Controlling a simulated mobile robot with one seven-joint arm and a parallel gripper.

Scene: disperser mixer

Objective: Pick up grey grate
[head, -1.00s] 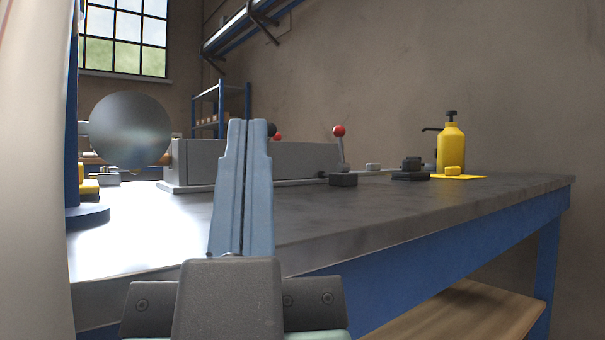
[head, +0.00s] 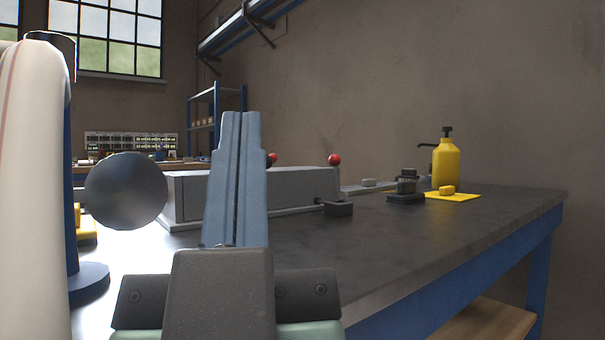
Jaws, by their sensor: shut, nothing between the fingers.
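My gripper (head: 240,114) is in the foreground of the head view, pointing forward over the workbench. Its two blue-grey fingers are pressed together and hold nothing. I cannot make out a grey grate for certain in this view. A long grey box-shaped unit (head: 250,194) stands on the bench beyond the fingers, which hide part of it. Red ball knobs (head: 334,159) show at the unit's far side.
The dark metal workbench (head: 430,228) has clear room at its right front. A grey sphere (head: 126,190) shows left of the fingers.

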